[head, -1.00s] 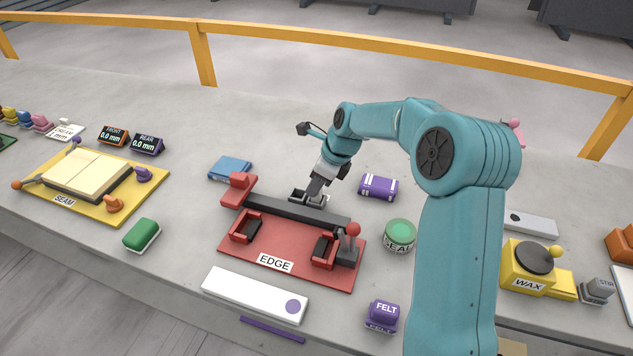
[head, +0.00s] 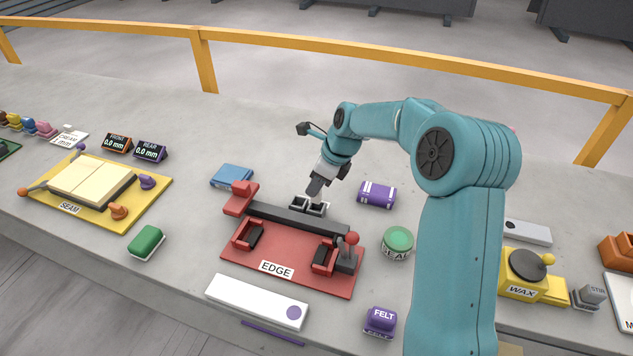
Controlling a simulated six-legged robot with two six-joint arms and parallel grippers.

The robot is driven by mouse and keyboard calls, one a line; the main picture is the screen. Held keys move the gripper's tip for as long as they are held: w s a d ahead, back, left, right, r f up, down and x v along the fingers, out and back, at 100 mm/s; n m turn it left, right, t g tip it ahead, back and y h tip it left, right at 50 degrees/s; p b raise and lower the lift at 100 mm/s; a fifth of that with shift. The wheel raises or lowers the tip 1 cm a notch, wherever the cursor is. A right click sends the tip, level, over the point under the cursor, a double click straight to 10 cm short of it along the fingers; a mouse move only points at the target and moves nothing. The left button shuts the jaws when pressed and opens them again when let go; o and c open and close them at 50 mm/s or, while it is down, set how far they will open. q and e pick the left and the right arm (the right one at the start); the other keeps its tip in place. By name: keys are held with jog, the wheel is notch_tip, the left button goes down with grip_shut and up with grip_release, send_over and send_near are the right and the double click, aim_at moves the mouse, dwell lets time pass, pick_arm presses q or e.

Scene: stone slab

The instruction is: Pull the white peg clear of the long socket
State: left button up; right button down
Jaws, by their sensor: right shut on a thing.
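My right gripper (head: 315,188) points down behind the dark bar of the red EDGE fixture. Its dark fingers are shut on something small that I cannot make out. Just below the fingertips is a small grey holder (head: 309,207) with dark, open-topped compartments, close behind the bar; it may be the long socket, but I cannot tell for sure. I cannot pick out the white peg, which is hidden by the fingers or too small to see. My left gripper is not in view.
The red EDGE fixture (head: 290,272) is in front of the gripper. A blue block (head: 231,175) is to its left, a purple block (head: 377,195) and a green-topped tin (head: 398,240) to its right. A long white block (head: 254,300) lies in front. Bare slab stretches behind.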

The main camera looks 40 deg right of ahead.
jog(key=shift+r+p, duration=2.3)
jog(key=shift+r, duration=0.4)
jog(key=shift+f, duration=0.1)
jog(key=shift+a, duration=0.2)
jog(key=w+a+f+n+g+y, duration=0.15)
jog(key=a+n, duration=0.35)
jog(key=a, duration=0.6)
jog(key=w+a+f+n+g+y, duration=0.15)
jog(key=a+n, duration=0.35)
jog(key=a, duration=0.5)
jog(key=s+a+n+g+h, duration=0.1)
jog(key=s+n+g+h, duration=0.4)
jog(key=n, duration=1.5)
jog(key=shift+s+a+n+g, duration=0.3)
jog(key=shift+s+a, duration=0.1)
jog(key=shift+s, duration=0.45)
